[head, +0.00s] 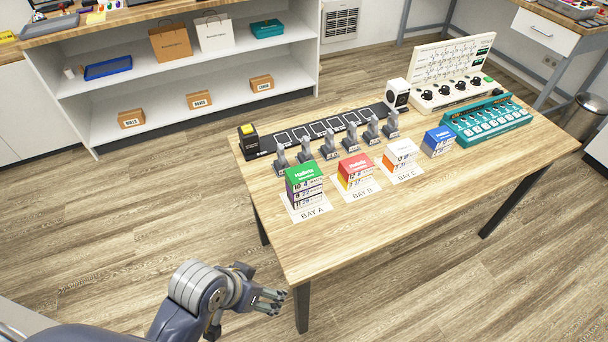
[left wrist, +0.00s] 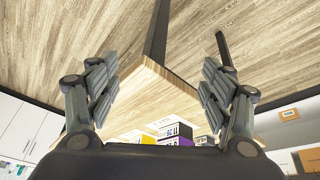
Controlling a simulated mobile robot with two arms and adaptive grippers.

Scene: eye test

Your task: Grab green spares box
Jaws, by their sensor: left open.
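The green-topped spares box (head: 303,185) stands upright on the white card marked BAY A (head: 314,213), near the left end of the wooden table. My left gripper (head: 272,299) is open and empty, left of the table's near left corner and apart from the box. In the left wrist view, my left gripper (left wrist: 160,92) has its fingers spread with the table corner between them. My right gripper is not in view.
A red box (head: 354,170) on BAY B, an orange-and-white box (head: 400,155) on BAY C and a blue box (head: 437,141) stand to the right. Several grey holders (head: 328,148) stand behind. A teal panel (head: 490,121) is at the right. The table's front area (head: 360,227) is clear.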

